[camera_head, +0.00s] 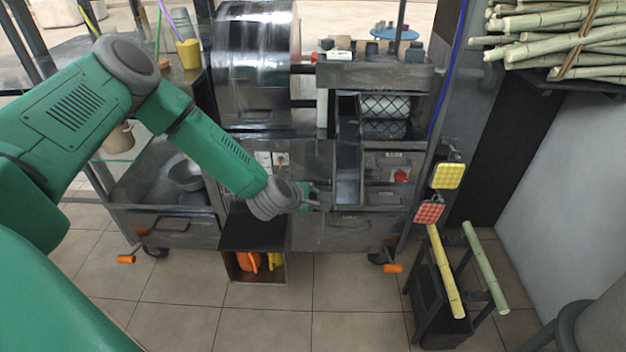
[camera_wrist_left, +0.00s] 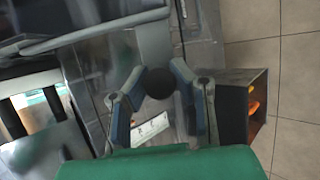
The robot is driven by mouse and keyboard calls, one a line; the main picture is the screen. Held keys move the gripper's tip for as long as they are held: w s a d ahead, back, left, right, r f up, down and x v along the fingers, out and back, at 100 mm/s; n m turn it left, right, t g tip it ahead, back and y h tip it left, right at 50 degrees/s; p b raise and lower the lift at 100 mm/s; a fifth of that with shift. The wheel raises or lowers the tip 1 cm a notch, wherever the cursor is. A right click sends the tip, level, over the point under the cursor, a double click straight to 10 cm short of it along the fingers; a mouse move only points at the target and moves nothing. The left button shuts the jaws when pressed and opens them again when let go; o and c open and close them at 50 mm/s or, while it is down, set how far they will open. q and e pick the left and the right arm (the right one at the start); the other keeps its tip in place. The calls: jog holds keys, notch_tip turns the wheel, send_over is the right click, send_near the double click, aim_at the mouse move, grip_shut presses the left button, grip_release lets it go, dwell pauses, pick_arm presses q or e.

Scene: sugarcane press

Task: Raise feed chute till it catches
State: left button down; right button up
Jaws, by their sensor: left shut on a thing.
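My left gripper (camera_head: 312,198) is at the front of the press, below the roller opening. In the left wrist view its fingers (camera_wrist_left: 160,90) are closed around a dark round knob (camera_wrist_left: 160,83). The knob is hidden by the gripper in the head view. A grey metal panel (camera_head: 318,234), which seems to be the feed chute, hangs just below the gripper at the press front. In the wrist view a grey metal sheet (camera_wrist_left: 112,60) lies beyond the fingers; I cannot tell if it is the same part. My right gripper is not in view.
The textured roller (camera_head: 386,105) and a red button (camera_head: 400,176) are right of the gripper. A dark open box (camera_head: 240,235) with orange and yellow items stands below left. Cane stalks (camera_head: 445,270) lean in a rack at right. Tiled floor (camera_head: 340,325) in front is clear.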

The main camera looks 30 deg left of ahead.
pick_arm(q)
jog(key=s+d+r+g+h+p, duration=0.1)
jog(key=s+r+g+p, duration=0.1)
jog(key=r+p, duration=0.5)
jog(key=s+d+r+n+g+h+p, duration=0.1)
jog(key=s+r+g+p, duration=0.1)
jog(key=r+p, duration=0.6)
jog(key=shift+r+g+p, duration=0.2)
jog(key=shift+g+p, duration=0.2)
jog(key=shift+p, duration=0.1)
jog(key=shift+w, duration=0.1)
jog(key=c, duration=1.5)
grip_release()
jog(key=shift+o, duration=1.1)
jog(key=shift+f, duration=0.1)
